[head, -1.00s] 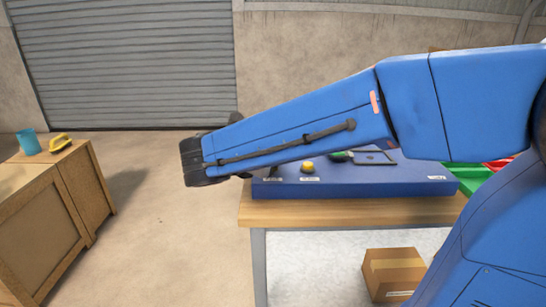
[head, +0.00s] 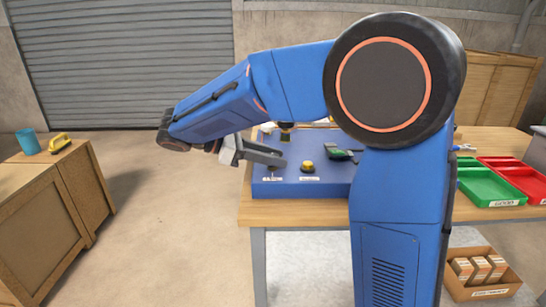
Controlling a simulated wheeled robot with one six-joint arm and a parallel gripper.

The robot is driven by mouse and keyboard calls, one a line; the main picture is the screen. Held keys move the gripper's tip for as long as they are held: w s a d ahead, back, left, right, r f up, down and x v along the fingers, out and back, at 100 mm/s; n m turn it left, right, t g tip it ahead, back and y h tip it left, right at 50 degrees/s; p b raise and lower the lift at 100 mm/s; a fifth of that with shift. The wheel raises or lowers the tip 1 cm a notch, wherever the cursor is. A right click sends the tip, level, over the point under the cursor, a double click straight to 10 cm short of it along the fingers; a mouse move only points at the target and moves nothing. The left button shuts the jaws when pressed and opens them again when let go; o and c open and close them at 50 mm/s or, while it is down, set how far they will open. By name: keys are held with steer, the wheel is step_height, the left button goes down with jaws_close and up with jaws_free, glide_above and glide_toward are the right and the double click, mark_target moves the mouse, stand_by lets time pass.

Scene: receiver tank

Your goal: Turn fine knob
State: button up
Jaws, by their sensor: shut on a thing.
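The blue tank panel (head: 325,188) lies on the wooden bench. A small knob (head: 272,171) stands above the left label at the panel's front left; I take it for the fine knob, though the label is too small to read. My grey gripper (head: 277,161) comes in from the left, low over the panel, with its fingers at this small knob. It is shut on the knob, whose upper part the fingers hide. A larger yellow knob (head: 308,167) sits just to the right, apart from the fingers.
A black and yellow part (head: 286,132) stands behind the gripper. A green and dark item (head: 337,153) lies right of the yellow knob. Green (head: 490,187) and red (head: 520,180) trays sit on the bench's right. My arm hides the panel's right side.

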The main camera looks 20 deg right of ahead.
steer(key=shift+m+g, duration=0.3)
steer(key=shift+g, duration=0.2)
steer(key=o, duration=1)
